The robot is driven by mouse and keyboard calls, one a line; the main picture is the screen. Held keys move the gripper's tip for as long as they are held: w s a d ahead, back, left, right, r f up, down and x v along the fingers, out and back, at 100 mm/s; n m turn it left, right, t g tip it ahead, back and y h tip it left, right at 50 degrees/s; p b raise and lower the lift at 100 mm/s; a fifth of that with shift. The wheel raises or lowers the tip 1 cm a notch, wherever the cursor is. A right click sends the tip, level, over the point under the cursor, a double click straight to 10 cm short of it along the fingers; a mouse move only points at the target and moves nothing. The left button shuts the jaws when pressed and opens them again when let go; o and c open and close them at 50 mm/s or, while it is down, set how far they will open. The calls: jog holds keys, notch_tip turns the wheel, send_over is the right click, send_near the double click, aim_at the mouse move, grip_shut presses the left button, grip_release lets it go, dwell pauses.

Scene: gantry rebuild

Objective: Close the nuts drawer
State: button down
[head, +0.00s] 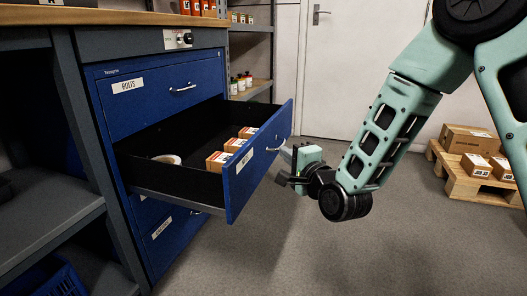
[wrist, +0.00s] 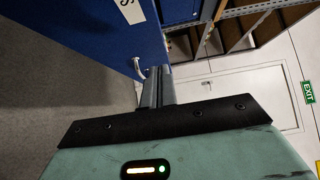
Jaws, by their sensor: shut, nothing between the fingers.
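The nuts drawer (head: 258,165) is a blue drawer pulled out from the cabinet, with a white label and a metal handle on its front. Its label is too small to read surely. Inside it are a few orange-and-white boxes and a round pale item. My gripper (head: 285,165) is in front of the drawer's face, close to the handle; I cannot tell whether it touches. In the wrist view my gripper (wrist: 158,72) has its fingers together, near the blue front and the end of the metal handle (wrist: 138,69). Nothing shows between the fingers.
The bolts drawer (head: 150,98) above is shut. Other blue drawers (head: 170,240) sit below. A workbench (head: 100,16) tops the cabinet. Shelves and a white door (head: 345,70) stand behind. A pallet with boxes (head: 470,165) is at right. The floor (head: 300,240) before the drawer is clear.

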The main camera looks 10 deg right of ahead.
aim_at(257, 140)
jog(key=w+a+b, duration=0.1)
jog(key=w, duration=0.1)
jog(key=w+a+b, duration=0.1)
jog(key=w+a, duration=0.1)
jog(key=w+a+b, duration=0.1)
jog(key=w, duration=0.1)
jog(key=shift+w+a+f, duration=0.1)
jog(key=shift+w+a, duration=0.05)
jog(key=shift+w, duration=0.15)
jog(key=shift+w+a, duration=0.1)
jog(key=shift+a, duration=0.15)
